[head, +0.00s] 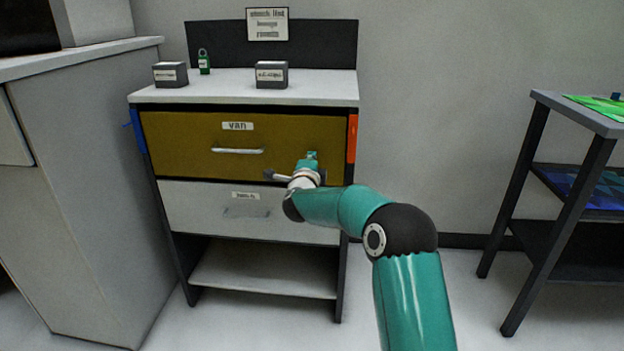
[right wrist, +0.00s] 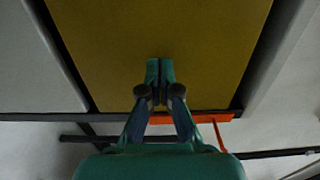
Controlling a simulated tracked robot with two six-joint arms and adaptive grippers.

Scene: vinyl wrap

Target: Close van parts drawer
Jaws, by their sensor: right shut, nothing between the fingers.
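The van drawer (head: 185,155) is the olive-yellow top drawer of the cabinet, with a "van" label and a pale bar handle (head: 237,151). Its front looks about flush with the cabinet frame; a small gap cannot be ruled out. My right gripper (head: 311,157) is at the right part of this front, right of the handle. In the right wrist view the gripper (right wrist: 160,72) has its fingers together, empty, with the tips over the olive front (right wrist: 210,50). Whether they touch it I cannot tell. My left gripper is not in view.
A white drawer (head: 190,203) sits below, above an open shelf (head: 265,275). Two small grey boxes (head: 170,75) (head: 271,75) and a green padlock-like item (head: 204,63) stand on the cabinet top. A grey cabinet (head: 90,180) is at left, a dark-legged table (head: 575,110) at right.

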